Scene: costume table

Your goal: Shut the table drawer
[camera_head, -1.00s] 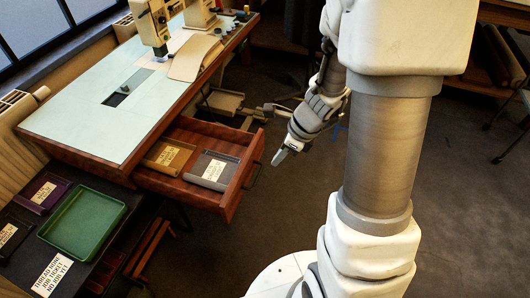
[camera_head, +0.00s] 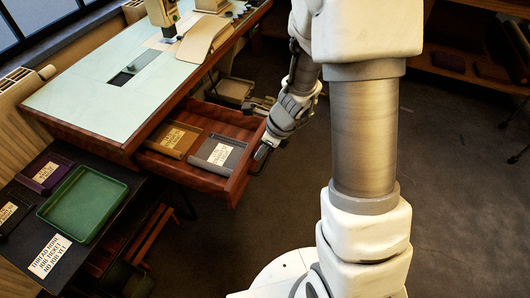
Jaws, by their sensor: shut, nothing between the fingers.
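The table drawer (camera_head: 213,187) is pulled out from under the right front of the table with the pale green top (camera_head: 90,88). Its wooden front faces right. A brown box (camera_head: 174,138) and a grey box (camera_head: 219,154), both with labels, lie inside it. My gripper (camera_head: 261,153) is shut and empty. It is at the outer side of the drawer front, by the dark handle. Whether it touches the front or the handle, I cannot tell.
A low dark side table stands at lower left with a green tray (camera_head: 58,226), a purple box (camera_head: 45,173) and a labelled card (camera_head: 50,255). A sewing machine (camera_head: 160,12) stands on the worktable. The floor (camera_head: 450,180) on the right is clear.

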